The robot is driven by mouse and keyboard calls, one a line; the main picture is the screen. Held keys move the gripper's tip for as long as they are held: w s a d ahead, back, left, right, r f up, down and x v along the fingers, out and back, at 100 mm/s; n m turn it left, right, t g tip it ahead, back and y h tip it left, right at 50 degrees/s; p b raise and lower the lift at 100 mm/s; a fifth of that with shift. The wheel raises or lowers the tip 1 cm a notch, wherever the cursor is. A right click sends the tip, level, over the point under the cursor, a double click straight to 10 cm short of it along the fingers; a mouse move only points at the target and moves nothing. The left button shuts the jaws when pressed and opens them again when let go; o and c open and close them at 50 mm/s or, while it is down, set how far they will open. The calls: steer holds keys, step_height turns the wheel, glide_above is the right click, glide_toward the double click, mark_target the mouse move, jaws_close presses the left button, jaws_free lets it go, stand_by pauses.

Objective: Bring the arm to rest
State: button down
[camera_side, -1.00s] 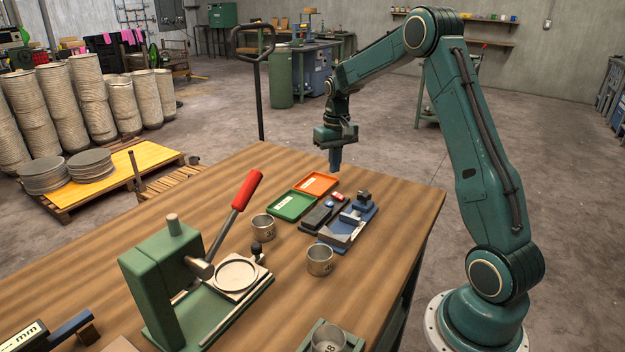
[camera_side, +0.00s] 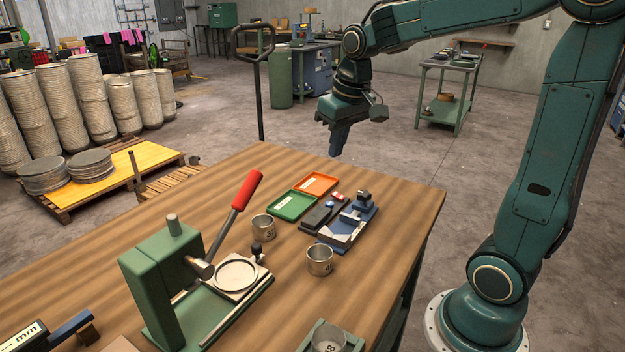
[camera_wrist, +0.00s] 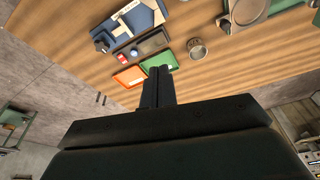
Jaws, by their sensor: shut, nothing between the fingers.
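My gripper (camera_side: 337,152) hangs in the air above the far part of the wooden table (camera_side: 398,222), fingers pointing down. Its fingers are together with nothing between them. In the wrist view the closed fingertips (camera_wrist: 159,70) show in front of the orange tray (camera_wrist: 130,77) and the green tray (camera_wrist: 161,60). In the side view the gripper is well clear of the table and touches nothing.
On the table are the orange tray (camera_side: 319,184), green tray (camera_side: 290,205), a blue fixture (camera_side: 350,226), metal cups (camera_side: 320,261), and a green press (camera_side: 160,280) with a raised red-handled lever (camera_side: 247,190).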

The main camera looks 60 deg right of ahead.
steer(key=s+a+n+t, duration=0.1)
steer(key=s+a, duration=0.4)
steer(key=s, duration=0.2)
steer(key=s+a+n+t, duration=0.2)
steer(key=s+a, duration=0.2)
steer(key=s, duration=0.4)
steer(key=shift+s+a+y, duration=0.3)
steer(key=shift+a+y, duration=0.05)
steer(key=shift+y, duration=0.05)
steer(key=shift+w+r, duration=0.1)
steer(key=w+d+r+m+g, duration=0.1)
steer(key=w+d+m+g, duration=0.1)
steer(key=w+d+m, duration=0.9)
steer(key=w+d+f+m, duration=0.3)
steer(key=w+d+f, duration=0.1)
steer(key=d, duration=0.3)
steer(key=w+d+f+m+g, duration=0.1)
steer(key=w+d+f+m, duration=0.3)
steer(key=d, duration=0.4)
steer(key=shift+w+d, duration=0.2)
steer(key=shift+w, duration=0.6)
